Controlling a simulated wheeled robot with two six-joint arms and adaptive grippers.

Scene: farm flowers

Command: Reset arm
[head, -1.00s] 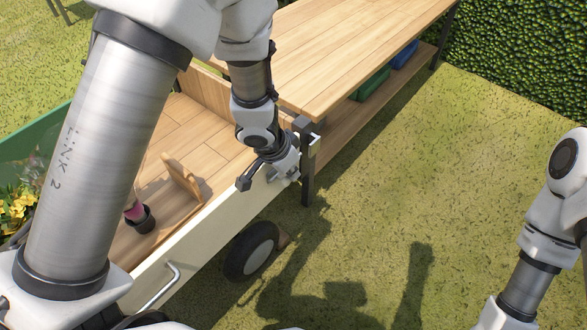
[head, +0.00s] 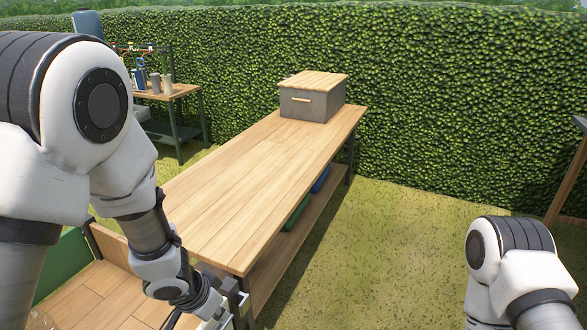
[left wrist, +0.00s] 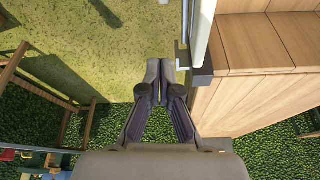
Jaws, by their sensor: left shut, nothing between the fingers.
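My left gripper (head: 195,306) is low in the head view, beside the near corner of the long wooden table (head: 265,160), close to the white cart edge. In the left wrist view its dark fingers (left wrist: 161,72) are together with nothing between them. Grass lies beyond the tips, and a wooden surface (left wrist: 262,45) is close on the right. My right arm shows at the lower right of the head view; its gripper is out of the frame.
A grey box with a wooden lid (head: 312,97) stands at the table's far end. Green and blue bins (head: 297,212) sit on the lower shelf. A small workbench (head: 175,92) with cups stands at the back left, before a hedge (head: 420,90). Open grass (head: 390,240) lies right of the table.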

